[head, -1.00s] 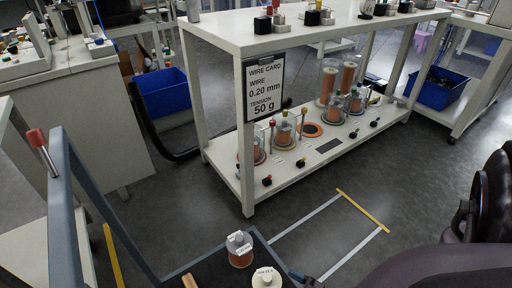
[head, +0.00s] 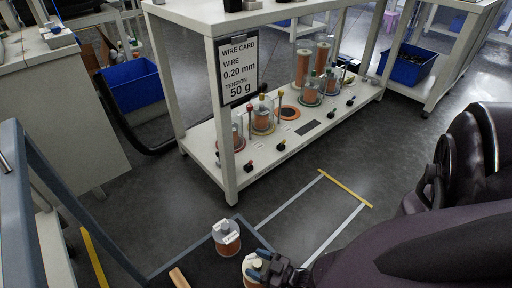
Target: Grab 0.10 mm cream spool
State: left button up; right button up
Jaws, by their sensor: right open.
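A spool with a cream top (head: 250,264) stands on the dark tray (head: 189,268) at the bottom of the head view. Its right side is hidden behind my right gripper (head: 262,266), and its lower part is cut off by the frame edge. My right gripper is open, with its fingertips right at the spool's top; I cannot tell whether they touch it. A second spool, copper-coloured with a whitish top (head: 226,236), stands just behind and to the left. The spool labels are too small to read. My left gripper is out of view.
A white bench (head: 208,164) holds several copper spools on its lower shelf. A wire card (head: 238,68) on it reads 0.20 mm, 50 g. A wooden stick (head: 179,278) lies in the tray. Blue bins (head: 134,86) stand behind. Taped floor to the right is clear.

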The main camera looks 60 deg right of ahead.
jog(key=shift+w+a, duration=0.15)
jog(key=shift+w, duration=0.8)
grip_shut()
